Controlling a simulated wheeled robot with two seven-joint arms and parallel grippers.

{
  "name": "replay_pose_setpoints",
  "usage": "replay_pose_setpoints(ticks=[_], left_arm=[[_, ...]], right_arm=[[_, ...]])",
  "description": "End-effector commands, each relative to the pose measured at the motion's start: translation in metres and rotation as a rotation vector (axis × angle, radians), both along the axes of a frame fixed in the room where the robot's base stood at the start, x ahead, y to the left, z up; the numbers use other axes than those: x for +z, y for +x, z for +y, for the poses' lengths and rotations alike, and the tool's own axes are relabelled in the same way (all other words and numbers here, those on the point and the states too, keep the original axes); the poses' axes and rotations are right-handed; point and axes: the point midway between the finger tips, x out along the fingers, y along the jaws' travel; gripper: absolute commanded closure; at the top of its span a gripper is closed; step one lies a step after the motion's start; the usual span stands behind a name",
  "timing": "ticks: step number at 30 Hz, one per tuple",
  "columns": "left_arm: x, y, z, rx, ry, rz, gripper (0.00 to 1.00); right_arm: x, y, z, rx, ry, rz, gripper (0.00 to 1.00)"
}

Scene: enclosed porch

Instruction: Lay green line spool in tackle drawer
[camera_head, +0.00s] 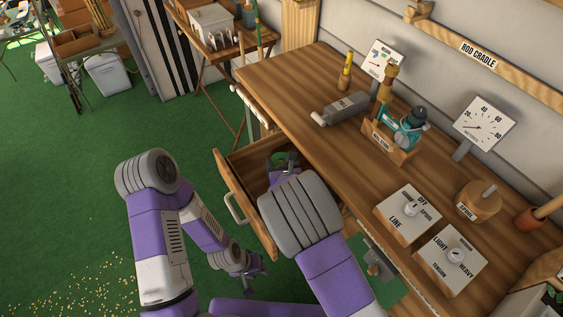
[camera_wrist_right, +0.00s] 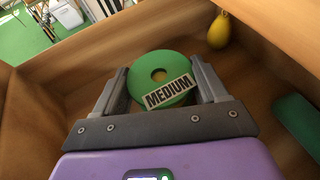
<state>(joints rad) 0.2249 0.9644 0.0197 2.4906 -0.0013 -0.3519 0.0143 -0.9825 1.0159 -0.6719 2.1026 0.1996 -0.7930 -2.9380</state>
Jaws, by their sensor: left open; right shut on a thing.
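The green line spool (camera_wrist_right: 152,66), a ring with a white MEDIUM label, sits between the two fingers of my right gripper (camera_wrist_right: 163,84), which is shut on it. In the head view the spool (camera_head: 281,158) shows as a small green patch just beyond my right gripper (camera_head: 284,171), inside the open tackle drawer (camera_head: 232,187). The spool is within the wooden walls; I cannot tell whether it touches the floor. My right arm hides much of the drawer. My left gripper (camera_head: 252,267) is open and empty, low over the green floor outside the drawer.
In the right wrist view a yellow float-like thing (camera_wrist_right: 219,32) and a dark green block (camera_wrist_right: 298,120) lie in the drawer. The workbench (camera_head: 300,75) above holds a reel on a stand (camera_head: 402,130), a LINE switch box (camera_head: 408,215) and a tension box (camera_head: 450,263).

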Motion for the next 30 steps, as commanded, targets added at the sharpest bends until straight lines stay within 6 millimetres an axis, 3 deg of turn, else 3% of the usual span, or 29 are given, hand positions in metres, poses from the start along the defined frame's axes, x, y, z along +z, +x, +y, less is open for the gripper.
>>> replay_pose_setpoints(ticks=[30], left_arm=[[-0.007,0.0,0.0,0.0,0.0,0.0,0.57]], right_arm=[[-0.009,0.0,0.0,0.0,0.0,-0.001,0.58]])
